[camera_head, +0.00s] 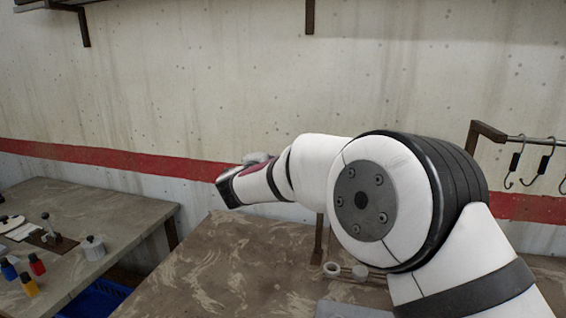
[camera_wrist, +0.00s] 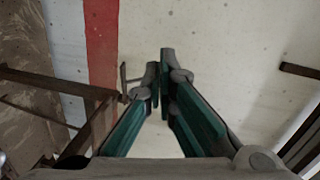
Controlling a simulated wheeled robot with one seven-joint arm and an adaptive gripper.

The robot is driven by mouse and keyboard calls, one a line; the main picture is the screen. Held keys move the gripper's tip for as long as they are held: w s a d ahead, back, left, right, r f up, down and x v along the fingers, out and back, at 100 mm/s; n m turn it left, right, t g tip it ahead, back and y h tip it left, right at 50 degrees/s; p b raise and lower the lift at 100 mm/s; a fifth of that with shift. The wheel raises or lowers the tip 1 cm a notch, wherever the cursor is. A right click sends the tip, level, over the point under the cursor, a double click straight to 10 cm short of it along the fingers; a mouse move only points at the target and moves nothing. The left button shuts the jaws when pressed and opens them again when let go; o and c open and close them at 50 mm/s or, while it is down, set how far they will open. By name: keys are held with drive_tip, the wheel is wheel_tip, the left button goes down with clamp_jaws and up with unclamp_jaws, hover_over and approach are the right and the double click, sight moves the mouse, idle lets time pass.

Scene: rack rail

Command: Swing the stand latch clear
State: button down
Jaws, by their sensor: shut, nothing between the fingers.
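My gripper (camera_wrist: 160,70) shows in the wrist view, its two green-sided fingers closed toward each other with nothing between them. A brown stand frame (camera_wrist: 60,86) lies left of the fingers, with bars running toward the left edge. A small thin upright piece with a short arm (camera_wrist: 125,78) sits at the frame's end, just left of the left fingertip. It may be the stand latch; I cannot tell whether the finger touches it. My fingers are hidden there.
A rail with black-handled hooks (camera_head: 517,165) is at the right in the head view. A ring-shaped part (camera_head: 332,269) lies on the stained worktop (camera_head: 215,262).

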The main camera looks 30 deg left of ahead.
drive_tip(key=shift+s+a+r, duration=0.1)
drive_tip(key=shift+s+a, duration=0.3)
drive_tip(key=shift+s, duration=0.3)
drive_tip(key=shift+s+a+r, duration=0.1)
drive_tip(key=shift+s+a, duration=0.25)
drive_tip(key=shift+s, duration=0.35)
drive_tip(key=shift+r, duration=0.1)
